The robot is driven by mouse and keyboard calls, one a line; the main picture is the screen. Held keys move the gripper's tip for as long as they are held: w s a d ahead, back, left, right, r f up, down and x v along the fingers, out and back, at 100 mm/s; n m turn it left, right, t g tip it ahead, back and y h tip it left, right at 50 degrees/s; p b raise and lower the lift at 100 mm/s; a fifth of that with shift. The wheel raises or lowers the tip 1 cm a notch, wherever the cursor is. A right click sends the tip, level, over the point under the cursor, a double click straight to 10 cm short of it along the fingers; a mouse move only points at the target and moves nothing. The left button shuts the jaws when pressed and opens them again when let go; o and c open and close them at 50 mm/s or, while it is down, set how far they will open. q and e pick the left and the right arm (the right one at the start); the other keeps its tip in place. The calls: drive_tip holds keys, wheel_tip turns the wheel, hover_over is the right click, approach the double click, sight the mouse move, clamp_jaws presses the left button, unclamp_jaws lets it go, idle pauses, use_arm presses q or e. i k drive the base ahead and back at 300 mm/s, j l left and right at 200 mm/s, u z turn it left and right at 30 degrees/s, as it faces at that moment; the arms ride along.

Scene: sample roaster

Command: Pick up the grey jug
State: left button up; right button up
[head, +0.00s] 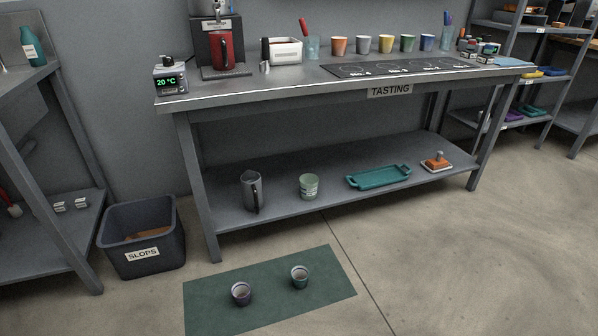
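A grey jug (250,193) with a dark handle stands upright on the lower shelf (285,213) of the tasting table, towards its left end. A pale green cup (308,186) stands to its right, apart from it. A red jug (222,51) sits in the machine on the tabletop above. Neither of my grippers is in the head view.
A slops bin (143,264) stands on the floor left of the table. A green mat (205,301) with two cups lies in front. A teal tray (378,177) is further right on the lower shelf. The floor at right is clear.

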sight(252, 181)
drive_tip(key=i+l+z, duration=0.15)
drive_tip(key=i+z, duration=0.6)
drive_tip(key=i+j+z, duration=0.1)
drive_tip(key=i+z, duration=0.3)
drive_tip(key=i+l+u, duration=0.1)
drive_tip(key=i+u, duration=0.15)
drive_tip(key=i, duration=0.2)
drive_tip(key=i+l+u, duration=0.25)
drive_tip(key=i, duration=0.2)
drive_tip(key=j, duration=0.1)
